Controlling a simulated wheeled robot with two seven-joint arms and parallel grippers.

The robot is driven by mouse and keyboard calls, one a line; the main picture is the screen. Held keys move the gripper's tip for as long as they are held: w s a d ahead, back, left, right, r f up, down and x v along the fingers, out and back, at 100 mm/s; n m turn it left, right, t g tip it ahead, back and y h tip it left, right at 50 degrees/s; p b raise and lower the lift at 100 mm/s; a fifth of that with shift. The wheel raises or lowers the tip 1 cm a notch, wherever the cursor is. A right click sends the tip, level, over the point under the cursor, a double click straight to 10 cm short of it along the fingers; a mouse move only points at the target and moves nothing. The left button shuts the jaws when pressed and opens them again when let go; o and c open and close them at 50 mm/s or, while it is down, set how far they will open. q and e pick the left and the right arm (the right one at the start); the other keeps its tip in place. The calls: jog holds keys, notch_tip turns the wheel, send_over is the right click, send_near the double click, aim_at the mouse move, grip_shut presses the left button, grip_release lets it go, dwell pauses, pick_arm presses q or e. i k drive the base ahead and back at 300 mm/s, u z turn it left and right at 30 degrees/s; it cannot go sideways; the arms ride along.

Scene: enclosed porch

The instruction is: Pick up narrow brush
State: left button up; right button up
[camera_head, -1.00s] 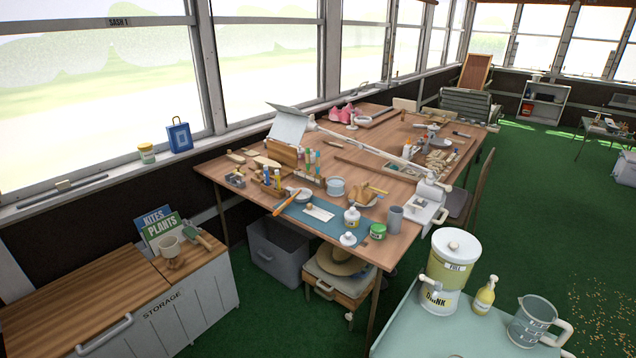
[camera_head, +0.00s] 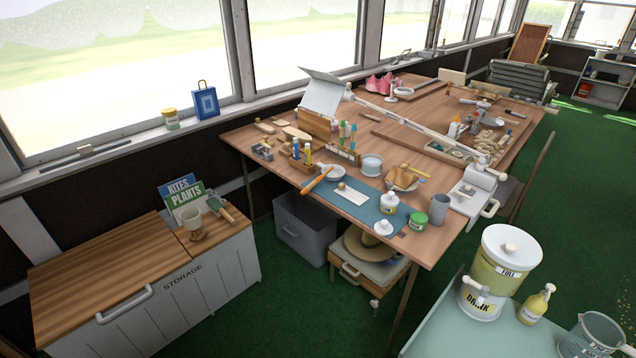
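A long orange-handled tool (camera_head: 317,180), possibly a brush, lies slanted at the near left edge of the wooden worktable (camera_head: 440,241), by the blue mat (camera_head: 372,214). Its handle end juts towards the table's front edge; its far tip is by a small pale dish (camera_head: 336,172). Slim coloured items stand in a wooden holder (camera_head: 296,160) behind it, too small to tell whether any is a narrow brush. Neither of my grippers is in view.
A storage chest (camera_head: 158,287) with a cup and trowel on top stands at the left. A grey bin (camera_head: 304,228) and a wheeled drawer unit are under the table. A pale green table (camera_head: 440,335) with a drink dispenser (camera_head: 494,272) stands at the lower right. Green floor lies between.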

aim_at(316, 181)
jog(key=u, duration=0.8)
jog(key=i, duration=1.15)
jog(key=z, duration=2.35)
